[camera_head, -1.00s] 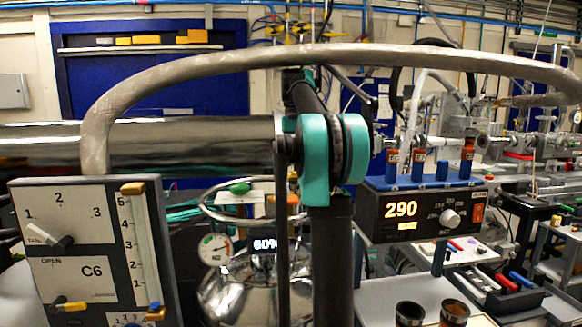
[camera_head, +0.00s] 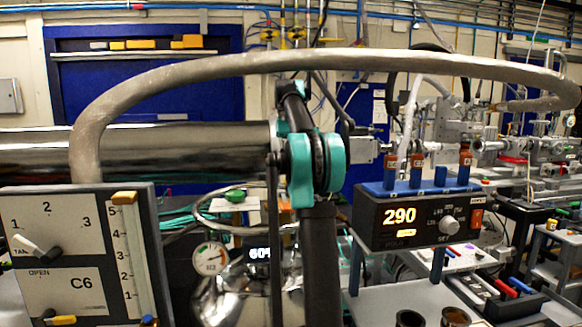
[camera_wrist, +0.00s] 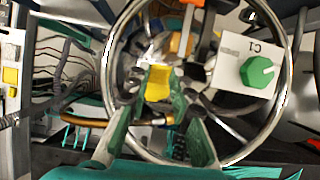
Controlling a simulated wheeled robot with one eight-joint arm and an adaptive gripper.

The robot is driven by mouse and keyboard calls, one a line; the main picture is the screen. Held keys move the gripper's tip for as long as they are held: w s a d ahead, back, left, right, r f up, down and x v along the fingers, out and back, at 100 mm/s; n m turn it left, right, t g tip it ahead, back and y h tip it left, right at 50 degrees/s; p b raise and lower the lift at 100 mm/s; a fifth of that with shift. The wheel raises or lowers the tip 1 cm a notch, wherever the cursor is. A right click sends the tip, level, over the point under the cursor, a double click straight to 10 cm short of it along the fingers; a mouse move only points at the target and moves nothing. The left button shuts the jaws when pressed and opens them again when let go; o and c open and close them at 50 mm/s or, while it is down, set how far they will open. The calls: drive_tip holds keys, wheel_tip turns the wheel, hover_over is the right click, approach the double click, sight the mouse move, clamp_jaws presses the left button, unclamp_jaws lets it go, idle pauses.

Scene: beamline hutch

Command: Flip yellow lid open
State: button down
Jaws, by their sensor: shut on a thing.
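In the wrist view a small yellow piece (camera_wrist: 158,83), which looks like the yellow lid, sits inside a large steel ring (camera_wrist: 284,100). My gripper (camera_wrist: 165,92) reaches into the ring from below. Its green fingers come together at the yellow piece and are shut on it. The fingers cover part of the piece, so its hinge and exact tilt cannot be told. In the head view my arm's black and teal links stand in front of a shiny steel vessel (camera_head: 232,300) with a ring on top. The lid and my gripper are hidden there.
A white C1 plate with a green knob (camera_wrist: 257,72) is close right of the fingers. Cables (camera_wrist: 75,75) hang at left. In the head view a C6 panel (camera_head: 75,250) stands at left, a pressure gauge (camera_head: 210,258) beside the vessel, and a 290 display box (camera_head: 415,218) at right.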

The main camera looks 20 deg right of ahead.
drive_tip(key=c, duration=1.3)
unclamp_jaws()
